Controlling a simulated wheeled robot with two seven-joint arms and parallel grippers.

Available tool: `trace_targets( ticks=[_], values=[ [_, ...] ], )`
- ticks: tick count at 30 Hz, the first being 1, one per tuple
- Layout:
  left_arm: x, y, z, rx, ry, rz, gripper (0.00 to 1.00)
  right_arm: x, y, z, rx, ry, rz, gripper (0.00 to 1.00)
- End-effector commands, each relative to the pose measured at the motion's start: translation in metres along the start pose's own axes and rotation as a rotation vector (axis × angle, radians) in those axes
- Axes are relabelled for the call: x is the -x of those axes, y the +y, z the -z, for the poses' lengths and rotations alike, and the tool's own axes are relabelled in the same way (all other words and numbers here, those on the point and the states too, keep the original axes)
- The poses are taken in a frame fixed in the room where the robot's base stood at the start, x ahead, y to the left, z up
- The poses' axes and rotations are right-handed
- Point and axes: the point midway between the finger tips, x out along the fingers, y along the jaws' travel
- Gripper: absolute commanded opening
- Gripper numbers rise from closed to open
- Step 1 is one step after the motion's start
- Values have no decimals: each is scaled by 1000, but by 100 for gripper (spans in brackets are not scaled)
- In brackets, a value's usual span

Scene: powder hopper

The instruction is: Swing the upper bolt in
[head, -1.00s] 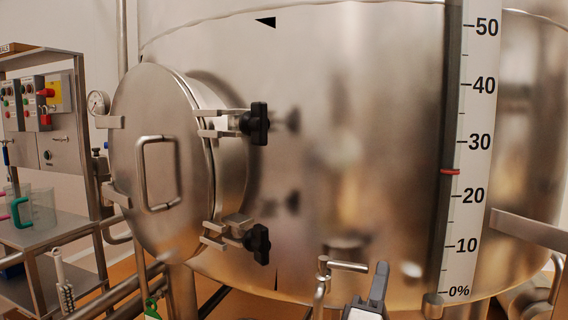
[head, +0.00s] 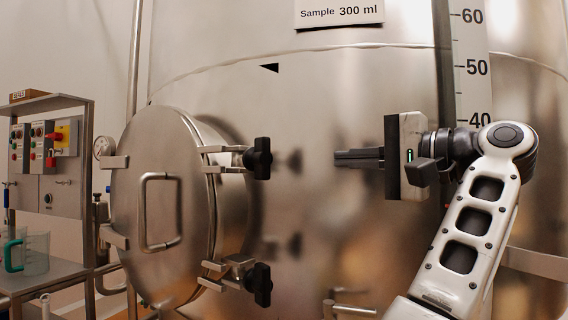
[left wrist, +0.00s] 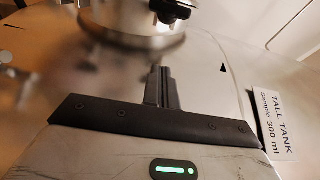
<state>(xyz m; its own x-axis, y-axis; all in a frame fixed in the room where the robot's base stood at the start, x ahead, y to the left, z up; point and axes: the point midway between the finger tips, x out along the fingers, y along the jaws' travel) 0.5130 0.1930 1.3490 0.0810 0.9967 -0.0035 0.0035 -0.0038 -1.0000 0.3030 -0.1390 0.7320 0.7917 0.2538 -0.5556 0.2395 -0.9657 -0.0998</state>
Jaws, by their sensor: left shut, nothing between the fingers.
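The round steel door (head: 160,215) on the tank's side is shut against its neck. The upper bolt (head: 257,158), with a black knob, sits at the upper right of the door rim, by its bracket (head: 222,150). A black knob (left wrist: 172,10) also shows at the top of the left wrist view; I cannot tell which bolt it belongs to. The lower bolt (head: 258,284) sits at the lower right rim. My left gripper (head: 338,158) is shut and empty, right of the upper bolt at about its height and apart from it. My right gripper is out of view.
The curved tank wall (head: 330,100) lies behind the gripper, with a level scale (head: 470,70) at the right. A pipe handle (head: 350,309) stands low in front. The door handle (head: 145,215) sticks out. A shelf with a jug (head: 35,255) stands at the left.

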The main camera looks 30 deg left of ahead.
Motion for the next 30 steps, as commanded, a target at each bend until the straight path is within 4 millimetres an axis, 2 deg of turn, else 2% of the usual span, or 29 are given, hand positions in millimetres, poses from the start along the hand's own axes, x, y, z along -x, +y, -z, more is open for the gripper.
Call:
trace_targets(
  ticks=[12, 21, 30],
  values=[
    [-89, 0, -1, -2, -8, 4, 0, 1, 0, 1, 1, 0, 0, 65],
    [-96, 0, -34, -2, -4, 3, 0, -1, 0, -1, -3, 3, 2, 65],
    [-96, 0, -40, -4, -3, 4, 0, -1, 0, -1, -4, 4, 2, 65]
  ],
)
